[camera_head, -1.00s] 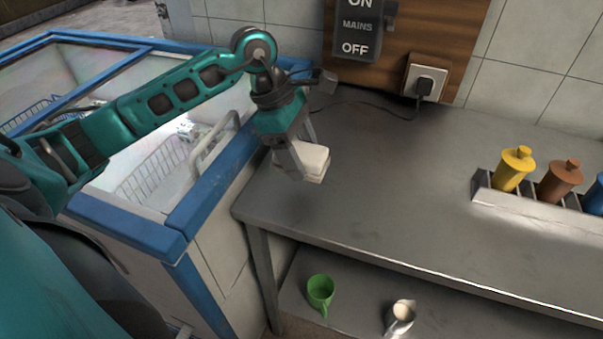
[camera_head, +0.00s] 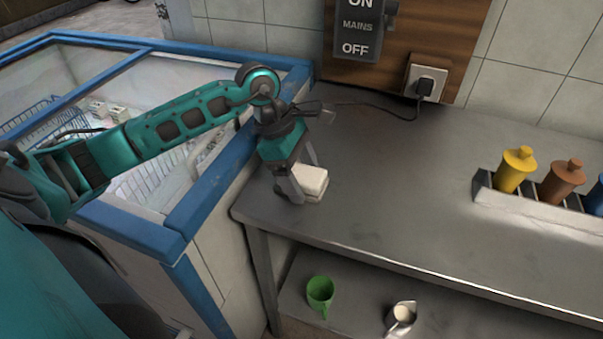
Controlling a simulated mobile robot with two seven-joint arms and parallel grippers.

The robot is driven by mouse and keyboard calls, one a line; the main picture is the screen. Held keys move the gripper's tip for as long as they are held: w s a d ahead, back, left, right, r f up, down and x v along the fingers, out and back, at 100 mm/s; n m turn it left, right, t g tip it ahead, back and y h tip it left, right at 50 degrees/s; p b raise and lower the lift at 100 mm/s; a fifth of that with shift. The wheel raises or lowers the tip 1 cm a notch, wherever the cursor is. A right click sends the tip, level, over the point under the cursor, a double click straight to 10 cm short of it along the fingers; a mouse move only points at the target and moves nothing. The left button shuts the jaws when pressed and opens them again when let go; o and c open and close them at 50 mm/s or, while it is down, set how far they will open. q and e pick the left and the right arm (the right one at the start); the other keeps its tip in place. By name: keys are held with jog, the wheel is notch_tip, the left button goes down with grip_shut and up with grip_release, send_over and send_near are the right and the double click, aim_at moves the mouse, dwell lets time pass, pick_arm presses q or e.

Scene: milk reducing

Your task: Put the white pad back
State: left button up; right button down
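The white pad (camera_head: 313,182), a small thick block, is at the left end of the grey metal worktop (camera_head: 390,190), and looks to be at its surface. My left gripper (camera_head: 303,185) points down over it with one finger on the near left side and the other behind it. The fingers appear shut on the pad; the far fingertip is hidden. My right gripper is not in view.
A blue-framed freezer (camera_head: 140,230) with glass lids stands left of the worktop. A rack (camera_head: 540,213) with yellow, brown and blue bottles is at the right. A green mug (camera_head: 320,292) and a milk jug (camera_head: 401,316) stand on the lower shelf. A cable runs behind the pad to the wall plug.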

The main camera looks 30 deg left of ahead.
pick_arm(q)
jog(key=shift+o, duration=1.2)
jog(key=shift+r, duration=0.1)
jog(key=v, duration=1.2)
jog(key=shift+s, duration=0.1)
